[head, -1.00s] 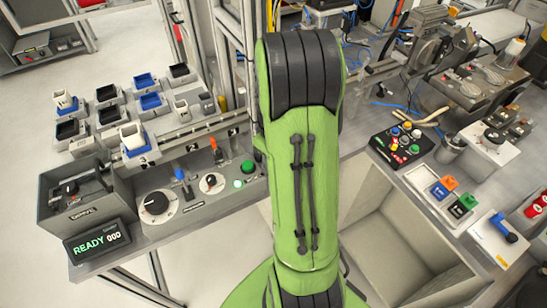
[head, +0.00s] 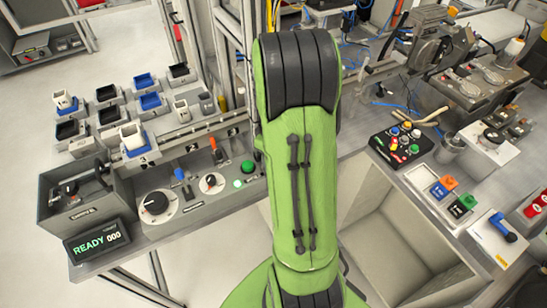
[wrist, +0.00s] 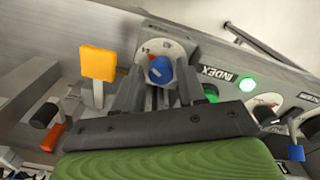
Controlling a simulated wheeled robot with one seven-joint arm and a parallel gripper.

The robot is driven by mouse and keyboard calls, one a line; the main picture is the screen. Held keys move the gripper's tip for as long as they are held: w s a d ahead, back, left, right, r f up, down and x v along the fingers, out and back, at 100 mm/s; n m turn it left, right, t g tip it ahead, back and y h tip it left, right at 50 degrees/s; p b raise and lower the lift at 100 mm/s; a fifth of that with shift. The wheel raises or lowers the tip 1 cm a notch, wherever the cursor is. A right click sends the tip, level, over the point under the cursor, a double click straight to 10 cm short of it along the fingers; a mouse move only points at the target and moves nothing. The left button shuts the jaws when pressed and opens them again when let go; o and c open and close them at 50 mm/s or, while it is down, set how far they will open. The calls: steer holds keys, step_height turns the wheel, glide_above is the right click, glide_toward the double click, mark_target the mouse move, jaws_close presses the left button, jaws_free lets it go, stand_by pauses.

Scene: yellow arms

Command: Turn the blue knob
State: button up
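The blue knob (wrist: 160,70) sits on a round white dial plate (wrist: 150,50) with a red mark, at the top centre of the wrist view. My gripper (wrist: 158,78) is open, with its two dark fingers apart and pointing toward the dial. The knob shows in the gap between the fingers. I cannot tell whether either finger touches it. In the head view my green arm hides the gripper, and I cannot make out this knob there.
In the head view, a READY display (head: 97,242) and a grey bin (head: 85,195) stand at the panel's left.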

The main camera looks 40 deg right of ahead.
step_height(320, 180, up, 16)
steer(key=p, duration=0.4)
steer(key=shift+a+f, duration=0.1)
stand_by(0.4)
steer(key=s+a+r+m+t, duration=0.1)
steer(key=s+a, duration=0.4)
steer(key=a, duration=0.5)
steer(key=s+a+r+m+t, duration=0.1)
steer(key=s+a+r+t, duration=0.2)
steer(key=s+a, duration=0.3)
steer(key=a+t, duration=0.1)
steer(key=a, duration=0.3)
steer(key=shift+s+r+t, duration=0.15)
steer(key=shift+r+t, duration=0.05)
steer(key=shift+t, duration=0.1)
